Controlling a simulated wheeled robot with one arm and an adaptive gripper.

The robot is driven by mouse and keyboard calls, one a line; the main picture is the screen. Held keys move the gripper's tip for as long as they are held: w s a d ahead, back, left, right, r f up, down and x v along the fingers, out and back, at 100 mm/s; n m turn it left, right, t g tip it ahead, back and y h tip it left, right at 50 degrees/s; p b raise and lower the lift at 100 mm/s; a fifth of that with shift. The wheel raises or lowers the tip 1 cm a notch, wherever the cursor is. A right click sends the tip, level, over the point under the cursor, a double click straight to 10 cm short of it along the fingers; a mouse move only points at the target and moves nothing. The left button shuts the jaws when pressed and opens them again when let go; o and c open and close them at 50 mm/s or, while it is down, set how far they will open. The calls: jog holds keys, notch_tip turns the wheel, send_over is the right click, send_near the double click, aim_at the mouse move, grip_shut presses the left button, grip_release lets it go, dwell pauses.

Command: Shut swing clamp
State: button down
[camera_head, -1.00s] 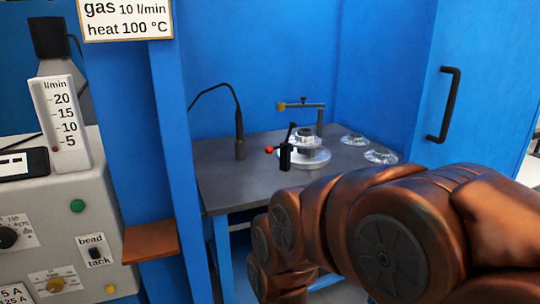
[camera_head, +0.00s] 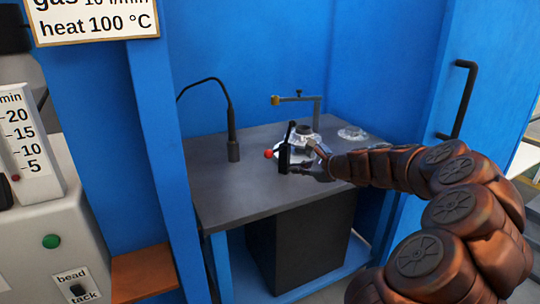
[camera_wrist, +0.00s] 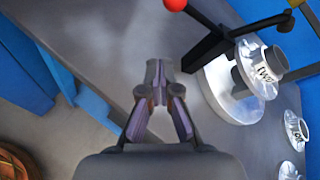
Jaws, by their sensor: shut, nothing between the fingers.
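The swing clamp (camera_head: 284,158) is a black upright with a lever ending in a red ball (camera_head: 268,154), on the table beside the flanged shell (camera_head: 301,134). In the wrist view, the red ball (camera_wrist: 175,4) shows at the top edge, and the black clamp arm (camera_wrist: 207,48) reaches toward the silver flanged shell (camera_wrist: 262,70) on its round base (camera_wrist: 225,92). My gripper (camera_wrist: 157,72) is shut and empty, over the tabletop, left of the shell and below the ball in that view. In the head view my wrist partly hides the clamp's right side.
A bracket (camera_head: 318,112) with a brass tip stands behind the shell. Another flanged part (camera_head: 352,133) lies to the right, and a black gooseneck (camera_head: 233,150) stands at left. The grey table's (camera_head: 235,190) front left is clear. Blue walls enclose the back.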

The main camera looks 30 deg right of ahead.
jog(key=shift+w+d+f+m+h, duration=0.15)
jog(key=shift+d+m+h, duration=0.25)
jog(key=shift+d, duration=0.65)
jog(key=shift+w+a, duration=0.1)
jog(key=x, duration=1)
jog(key=shift+w+a+b, duration=0.1)
jog(key=shift+b, duration=0.2)
jog(key=r, duration=0.1)
jog(key=a+r, duration=0.1)
jog(key=shift+s+r, duration=0.25)
jog(key=shift+r, duration=0.05)
jog(key=shift+a+r, duration=0.35)
jog(key=shift+r, duration=0.4)
jog(key=shift+r+p, duration=0.2)
jog(key=shift+p, duration=0.35)
